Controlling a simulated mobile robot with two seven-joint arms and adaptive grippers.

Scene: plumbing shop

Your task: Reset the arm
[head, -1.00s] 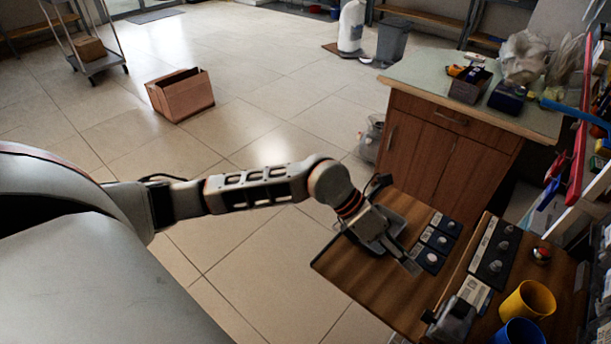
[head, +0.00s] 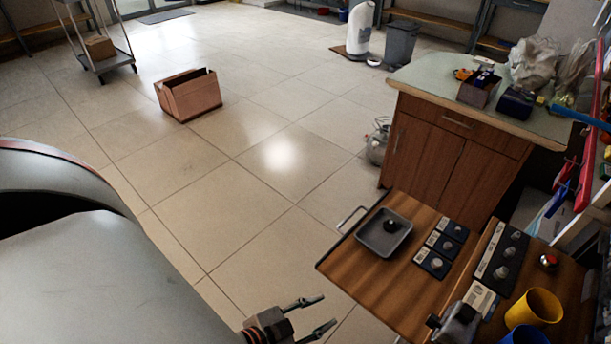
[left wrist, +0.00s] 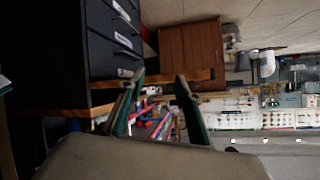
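My left gripper (head: 320,313) is at the bottom of the head view, over the tiled floor and left of the wooden worktop (head: 345,272). Its two fingers are spread apart, with nothing between them. In the left wrist view its dark green fingers (left wrist: 160,76) are also apart and empty.
A grey tray (head: 372,243) with a dark round piece (head: 390,226) sits on the worktop, beside several knob modules (head: 433,263). Yellow (head: 541,305) and blue cups stand at right. A wooden cabinet (head: 420,157) stands behind.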

